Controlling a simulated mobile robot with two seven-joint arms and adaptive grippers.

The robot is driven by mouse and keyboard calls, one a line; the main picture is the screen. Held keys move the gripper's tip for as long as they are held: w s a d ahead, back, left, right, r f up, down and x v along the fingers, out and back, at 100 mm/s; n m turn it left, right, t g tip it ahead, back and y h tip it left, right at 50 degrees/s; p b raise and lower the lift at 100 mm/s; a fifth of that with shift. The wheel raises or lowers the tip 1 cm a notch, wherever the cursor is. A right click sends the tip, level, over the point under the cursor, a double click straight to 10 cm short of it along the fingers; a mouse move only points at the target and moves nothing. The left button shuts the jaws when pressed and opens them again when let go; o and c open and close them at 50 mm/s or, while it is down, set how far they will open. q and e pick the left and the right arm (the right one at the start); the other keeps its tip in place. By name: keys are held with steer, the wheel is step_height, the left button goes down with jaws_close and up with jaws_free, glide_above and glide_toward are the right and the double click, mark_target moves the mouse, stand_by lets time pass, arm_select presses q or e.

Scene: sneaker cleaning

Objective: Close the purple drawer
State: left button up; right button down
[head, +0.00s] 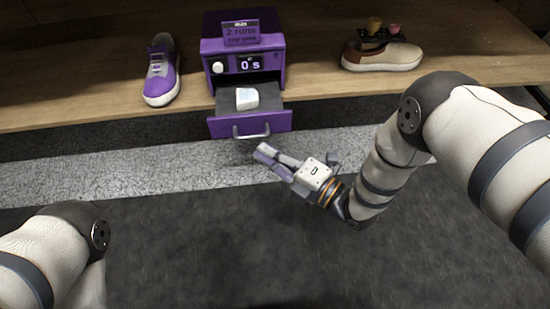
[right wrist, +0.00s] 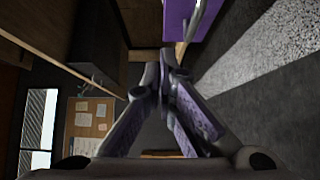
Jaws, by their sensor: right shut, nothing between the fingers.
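The purple drawer (head: 250,124) is pulled out of the purple machine (head: 243,60) in the head view and hangs past the table's front edge. Its front has a silver handle (head: 251,133), and a white block (head: 247,98) lies inside. My right gripper (head: 263,152) is shut and empty, just below and in front of the drawer handle, apart from it. In the right wrist view its fingertips (right wrist: 163,72) meet, and a part of the purple drawer (right wrist: 180,14) shows at the top. My left gripper is not in view; only part of the left arm shows.
On the wooden table (head: 320,88), a purple sneaker (head: 162,72) stands left of the machine. A beige and brown shoe (head: 385,57) stands to the right, beside a small dark stand with cups (head: 381,34). The floor in front of the table (head: 190,250) is clear.

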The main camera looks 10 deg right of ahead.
mark_target(250, 136)
arm_select(q)
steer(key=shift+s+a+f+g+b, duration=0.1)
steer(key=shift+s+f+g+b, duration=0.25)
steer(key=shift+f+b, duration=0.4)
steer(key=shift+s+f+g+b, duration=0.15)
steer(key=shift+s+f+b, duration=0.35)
steer(key=shift+b, duration=0.45)
arm_select(e)
steer(key=shift+w+a, duration=0.65)
steer(key=shift+w, duration=0.65)
steer(key=shift+w+a, duration=0.6)
steer(key=shift+w, duration=0.7)
steer(key=shift+w+a, duration=0.65)
steer(key=shift+w, duration=0.65)
steer(key=shift+f, duration=0.1)
